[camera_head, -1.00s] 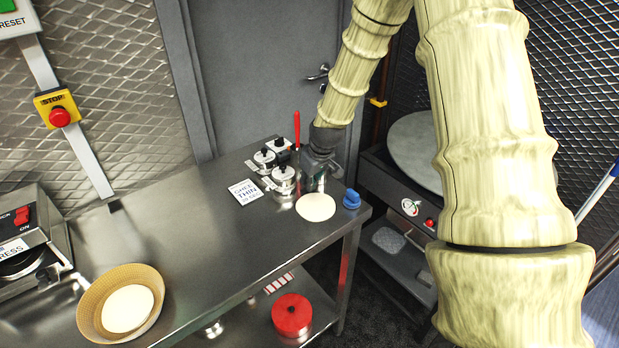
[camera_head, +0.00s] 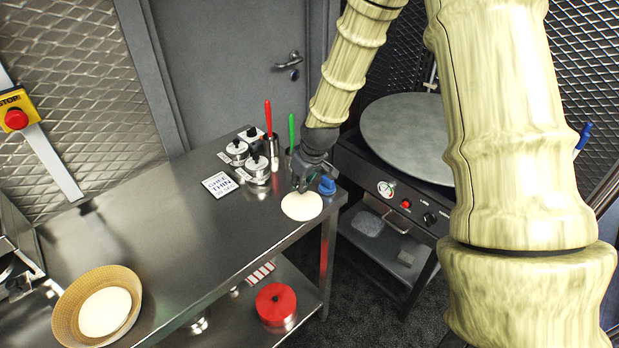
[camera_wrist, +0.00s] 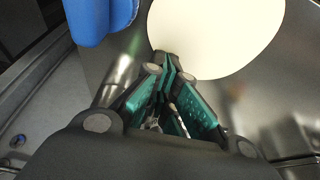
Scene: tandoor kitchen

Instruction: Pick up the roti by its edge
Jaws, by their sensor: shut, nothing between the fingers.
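A pale round roti (camera_head: 302,206) lies flat on the steel table near its right end. In the wrist view the roti (camera_wrist: 215,35) fills the top middle. My gripper (camera_head: 301,187) is at the roti's far edge, pointing down. In the wrist view my gripper's green-padded fingertips (camera_wrist: 171,62) are together with nothing between them, and they overlap the roti's near edge in the picture. Whether they touch the roti or are above it I cannot tell. A second pale disc (camera_head: 105,312) lies in a woven basket (camera_head: 68,325) at the lower left.
A blue knob-like object (camera_head: 327,186) stands close to the right of my gripper. Metal pots (camera_head: 258,166) and cups with red and green handles stand behind and left. A griddle (camera_head: 408,135) is to the right. The steel table (camera_head: 190,240) has clear room in front.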

